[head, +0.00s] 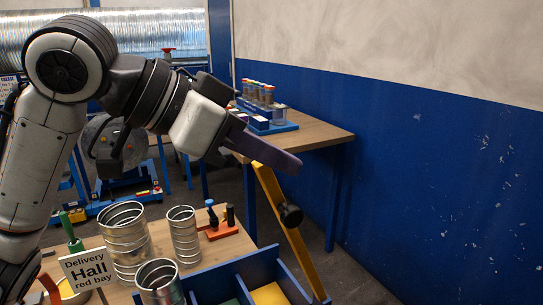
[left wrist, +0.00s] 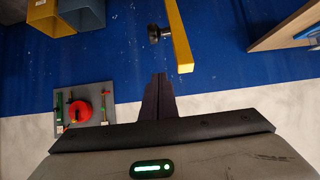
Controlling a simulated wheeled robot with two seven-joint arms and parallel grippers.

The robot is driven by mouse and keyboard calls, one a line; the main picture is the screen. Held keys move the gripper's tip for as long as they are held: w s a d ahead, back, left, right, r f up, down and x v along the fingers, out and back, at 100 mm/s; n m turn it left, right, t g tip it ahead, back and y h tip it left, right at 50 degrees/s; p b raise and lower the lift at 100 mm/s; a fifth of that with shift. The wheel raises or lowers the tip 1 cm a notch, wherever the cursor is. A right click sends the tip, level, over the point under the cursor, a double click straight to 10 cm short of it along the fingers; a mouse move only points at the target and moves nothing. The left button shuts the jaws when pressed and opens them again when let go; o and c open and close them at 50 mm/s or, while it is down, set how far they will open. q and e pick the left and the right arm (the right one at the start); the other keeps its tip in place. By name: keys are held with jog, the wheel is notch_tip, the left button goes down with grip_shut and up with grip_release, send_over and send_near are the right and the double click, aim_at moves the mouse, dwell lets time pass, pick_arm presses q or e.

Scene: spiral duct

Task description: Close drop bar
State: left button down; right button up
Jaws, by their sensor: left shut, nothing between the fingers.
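The drop bar is a yellow bar (head: 283,222) with a black knob (head: 291,215) on its side. In the head view it stands tilted, its upper end by the back table's edge and its lower end at the blue bins. My left gripper (head: 297,166) is shut and empty, its dark fingers over the bar's upper end in the picture. In the left wrist view the shut fingertips (left wrist: 159,76) point at the blue wall, beside the end of the yellow bar (left wrist: 177,35) and below the knob (left wrist: 154,33). I see no clear contact. My right gripper is out of view.
A wooden table (head: 315,136) with a blue rack of jars (head: 262,120) stands behind the bar. The front bench holds metal duct pieces (head: 126,240), a sign (head: 88,270) and a blue divided bin (head: 222,280). The blue and white wall (head: 430,190) bounds the right side.

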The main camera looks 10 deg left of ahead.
aim_at(293, 208)
pick_arm(q)
jog(key=d+f, duration=0.1)
jog(key=w+d+f, duration=0.1)
jog(key=f, duration=0.1)
jog(key=f+p, duration=0.1)
jog(key=f, duration=0.1)
jog(key=shift+w+d+f, duration=0.2)
jog(key=shift+w+d, duration=0.15)
jog(key=shift+d, duration=0.05)
jog(key=shift+s+a+f, duration=0.25)
jog(key=shift+a+f, duration=0.1)
